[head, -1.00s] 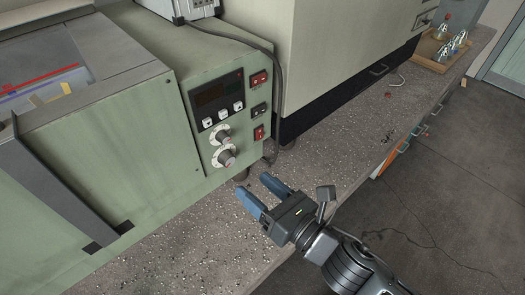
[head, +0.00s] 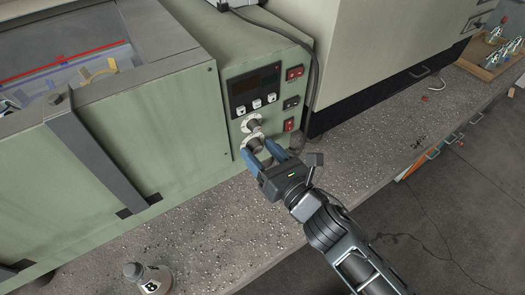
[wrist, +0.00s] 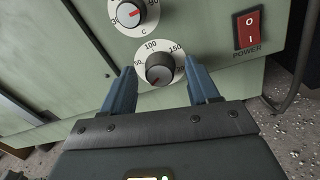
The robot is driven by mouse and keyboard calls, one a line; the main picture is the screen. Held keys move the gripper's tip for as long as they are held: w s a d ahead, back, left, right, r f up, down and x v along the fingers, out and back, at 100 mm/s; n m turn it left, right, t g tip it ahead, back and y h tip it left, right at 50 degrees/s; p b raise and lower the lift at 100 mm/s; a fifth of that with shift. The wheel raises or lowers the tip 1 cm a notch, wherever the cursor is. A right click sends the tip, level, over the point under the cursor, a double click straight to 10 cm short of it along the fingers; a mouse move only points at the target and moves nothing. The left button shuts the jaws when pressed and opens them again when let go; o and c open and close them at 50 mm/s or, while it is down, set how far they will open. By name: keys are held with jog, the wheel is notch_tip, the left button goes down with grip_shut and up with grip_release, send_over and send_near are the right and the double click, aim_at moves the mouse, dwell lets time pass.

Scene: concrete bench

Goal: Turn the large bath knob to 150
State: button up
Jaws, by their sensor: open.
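The large bath knob (wrist: 160,68) is the lower of two dark knobs on the green bath's control panel. Its white dial shows 50, 100 and 150. A small red mark shows at its lower left, away from 150, which is at the upper right. In the head view this knob (head: 255,143) is partly hidden by my gripper (head: 262,153). In the wrist view my gripper's blue fingers (wrist: 160,70) are open, one on each side of the knob, with gaps visible between them and it.
A second knob (wrist: 130,12) with a C scale is just above. A red POWER switch (wrist: 249,29) is to the right. A cable (head: 314,75) hangs beside the panel.

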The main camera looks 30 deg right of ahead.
jog(key=c, duration=1)
jog(key=shift+c, duration=0.2)
